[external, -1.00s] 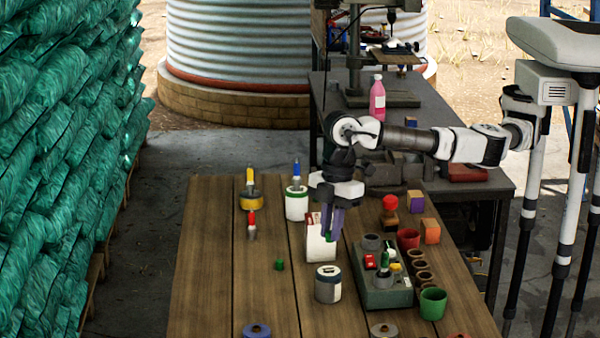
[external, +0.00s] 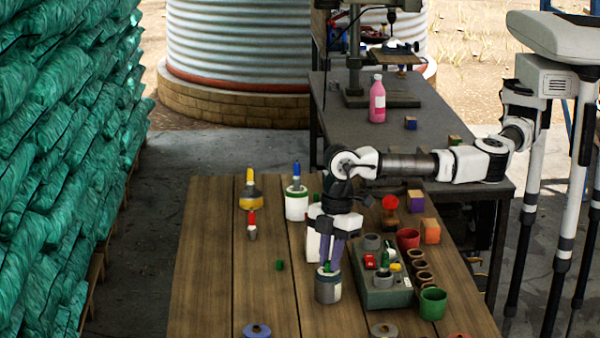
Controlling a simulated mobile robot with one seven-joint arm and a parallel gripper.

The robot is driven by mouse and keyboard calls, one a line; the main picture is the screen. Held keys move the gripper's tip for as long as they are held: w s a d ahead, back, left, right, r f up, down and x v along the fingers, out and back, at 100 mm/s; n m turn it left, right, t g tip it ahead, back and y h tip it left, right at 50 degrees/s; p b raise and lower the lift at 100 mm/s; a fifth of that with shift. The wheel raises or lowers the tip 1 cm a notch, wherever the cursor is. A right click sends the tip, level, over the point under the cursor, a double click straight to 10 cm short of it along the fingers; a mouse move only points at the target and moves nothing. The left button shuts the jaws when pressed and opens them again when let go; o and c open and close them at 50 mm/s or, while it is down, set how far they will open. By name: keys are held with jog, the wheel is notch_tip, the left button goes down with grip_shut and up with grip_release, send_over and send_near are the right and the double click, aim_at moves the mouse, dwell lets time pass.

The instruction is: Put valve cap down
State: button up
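My gripper (external: 328,265) points down over a white-and-grey can (external: 328,291) near the middle of the wooden table. A small green piece, seemingly the valve cap (external: 327,268), shows between its fingertips, and the fingers appear closed on it. The piece is at the can's top; whether it touches the can or is inside the rim cannot be told. A similar small green cap (external: 280,265) lies on the table to the left.
A grey-green box with buttons (external: 385,291) stands close to the right, with brown cups and a green cup (external: 433,303) beside it. The wooden table (external: 205,280) is clear at left.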

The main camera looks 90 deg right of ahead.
jog(key=o, duration=0.4)
jog(key=shift+c, duration=0.2)
notch_tip(320, 180, up, 12)
jog(key=s+d+b, duration=0.1)
jog(key=b, duration=0.2)
jog(key=shift+s, duration=0.15)
jog(key=shift+d+r, duration=0.1)
